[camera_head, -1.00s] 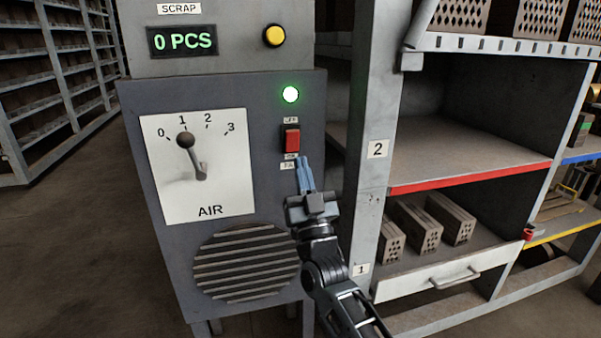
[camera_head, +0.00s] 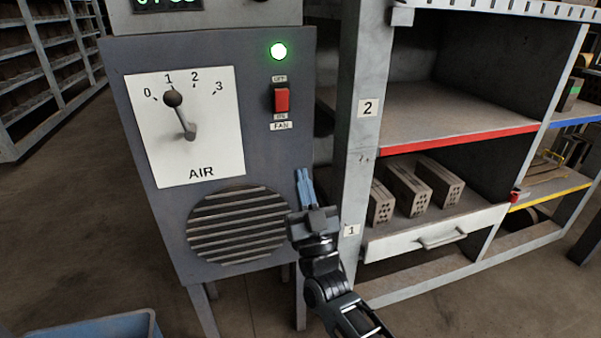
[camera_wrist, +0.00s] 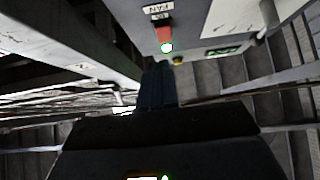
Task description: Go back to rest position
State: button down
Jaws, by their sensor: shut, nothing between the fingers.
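My gripper (camera_head: 305,186) is shut and empty, with its blue fingers pointing up, at the lower right edge of the grey control cabinet (camera_head: 150,222). It is below and apart from the red fan switch (camera_head: 282,100), which sits between OFF and ON labels. The green lamp (camera_head: 278,51) above the switch is lit. The AIR lever (camera_head: 182,115) has its knob near mark 1. In the wrist view my shut fingers (camera_wrist: 158,75) reach toward the cabinet front, where the red switch (camera_wrist: 164,33) and the green lamp (camera_wrist: 167,48) show.
A shelf rack (camera_head: 369,150) with a white drawer (camera_head: 436,237) stands right of the cabinet. Several hollow bricks (camera_head: 408,187) lie on its lower shelf. A blue bin (camera_head: 100,328) is at the bottom left. Floor (camera_head: 60,230) is open left of the cabinet.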

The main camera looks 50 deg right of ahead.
dwell(0.6)
jog(key=s+a+n+g+y+p, duration=0.2)
jog(key=s+a+n+y+p, duration=0.3)
jog(key=s+a, duration=0.55)
jog(key=s+a+n+g+y+p, duration=0.1)
jog(key=s+a+g+y+p, duration=0.15)
jog(key=s+a+y, duration=0.8)
jog(key=s+r+g+p, duration=0.3)
jog(key=s+r, duration=0.1)
jog(key=s, duration=0.8)
jog(key=shift+d+r+n, duration=0.25)
jog(key=shift+r+n, duration=0.05)
jog(key=shift+n, duration=0.1)
jog(key=shift+h, duration=0.25)
